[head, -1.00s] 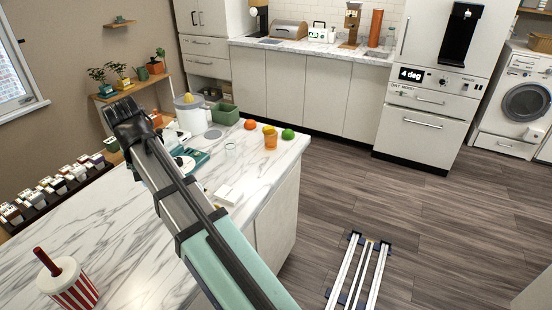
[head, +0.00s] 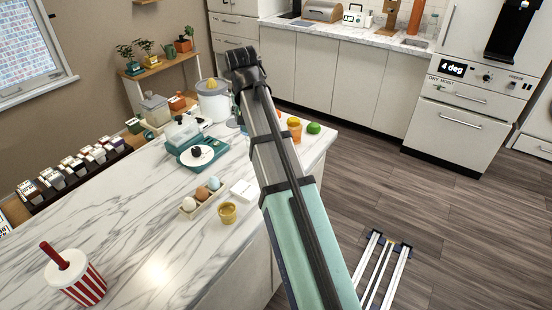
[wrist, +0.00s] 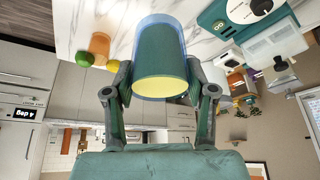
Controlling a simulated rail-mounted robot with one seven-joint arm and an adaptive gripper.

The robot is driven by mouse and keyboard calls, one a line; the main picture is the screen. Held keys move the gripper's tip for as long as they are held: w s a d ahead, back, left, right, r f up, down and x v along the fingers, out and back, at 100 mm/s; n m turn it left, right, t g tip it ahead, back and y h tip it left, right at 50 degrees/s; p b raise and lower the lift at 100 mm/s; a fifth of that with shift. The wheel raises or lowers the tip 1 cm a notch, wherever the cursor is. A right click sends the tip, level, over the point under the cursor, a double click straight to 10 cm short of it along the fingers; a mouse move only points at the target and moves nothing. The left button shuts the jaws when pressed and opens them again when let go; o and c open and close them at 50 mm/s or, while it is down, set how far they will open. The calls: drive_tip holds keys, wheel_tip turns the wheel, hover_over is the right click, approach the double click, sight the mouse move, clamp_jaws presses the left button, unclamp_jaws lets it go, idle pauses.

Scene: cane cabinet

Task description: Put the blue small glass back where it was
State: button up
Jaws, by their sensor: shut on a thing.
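The blue small glass (wrist: 160,55) fills the middle of the wrist view, with a clear blue rim and a yellowish end facing the camera. My gripper (wrist: 160,88) is shut on it, one finger on each side. The marble counter (wrist: 205,22) shows behind the glass in that view. In the head view my arm crosses the marble counter (head: 130,220), and I cannot make out the gripper or the held glass clearly behind it.
An orange cup (head: 294,128) and a green fruit (head: 314,128) stand near the counter's far right end. The middle-left counter is clear.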

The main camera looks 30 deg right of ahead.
drive_tip(key=w+d+r+n, duration=0.1)
drive_tip(key=d+r, duration=0.3)
drive_tip(key=d, duration=0.5)
drive_tip(key=shift+d+n+y+p, duration=0.2)
drive_tip(key=shift+n+y+p, duration=0.1)
drive_tip(key=shift+n+p, duration=0.15)
wheel_tip(320, 180, down, 20)
drive_tip(key=p, duration=0.3)
idle(0.8)
drive_tip(key=shift+f, duration=0.1)
drive_tip(key=o, duration=1.5)
